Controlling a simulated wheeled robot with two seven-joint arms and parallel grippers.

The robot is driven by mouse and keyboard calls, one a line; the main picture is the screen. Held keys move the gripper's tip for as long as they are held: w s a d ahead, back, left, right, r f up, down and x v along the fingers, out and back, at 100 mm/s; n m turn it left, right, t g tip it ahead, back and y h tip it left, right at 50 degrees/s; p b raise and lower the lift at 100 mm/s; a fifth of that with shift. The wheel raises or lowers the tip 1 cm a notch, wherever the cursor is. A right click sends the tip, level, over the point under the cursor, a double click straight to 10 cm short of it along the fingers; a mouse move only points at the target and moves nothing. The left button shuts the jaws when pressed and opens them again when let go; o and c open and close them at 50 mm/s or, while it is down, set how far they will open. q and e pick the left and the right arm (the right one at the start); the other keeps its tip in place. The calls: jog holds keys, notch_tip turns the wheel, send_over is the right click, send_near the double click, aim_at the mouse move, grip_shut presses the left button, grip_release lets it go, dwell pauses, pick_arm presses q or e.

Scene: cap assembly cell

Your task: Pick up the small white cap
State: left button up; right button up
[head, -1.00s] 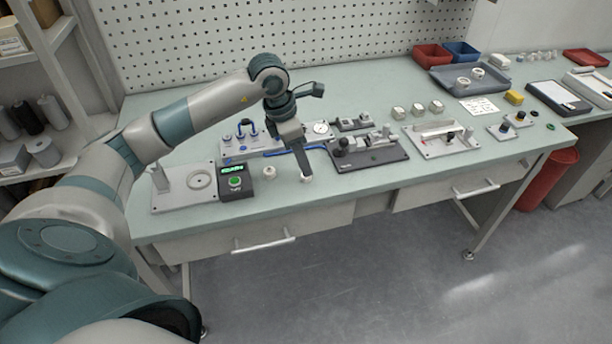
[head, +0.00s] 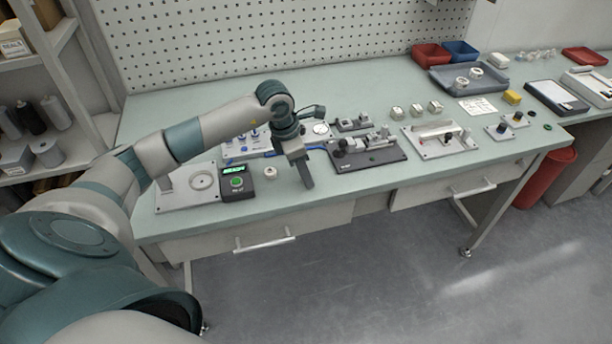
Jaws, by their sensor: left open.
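My left gripper (head: 306,184) is open and points down near the front edge of the bench, just right of the timer box. It is seen nearly edge-on, so the gap between its fingers does not show clearly. No white cap shows at its fingertips; the spot where a small white piece showed earlier is covered by the gripper. Another small whitish round piece (head: 269,173) stands on the bench to the left of the gripper, apart from it. My right gripper is out of view.
Left of the gripper are a black box with a green display (head: 237,184) and a grey plate with a ring (head: 170,203). A dark fixture plate (head: 372,166) stands close on the right. Several whitish blocks and a grey tray (head: 440,76) lie further right.

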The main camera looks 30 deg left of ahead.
pick_arm(q)
jog(key=c, duration=0.9)
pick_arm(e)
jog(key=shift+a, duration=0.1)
pick_arm(q)
jog(key=shift+r, duration=0.15)
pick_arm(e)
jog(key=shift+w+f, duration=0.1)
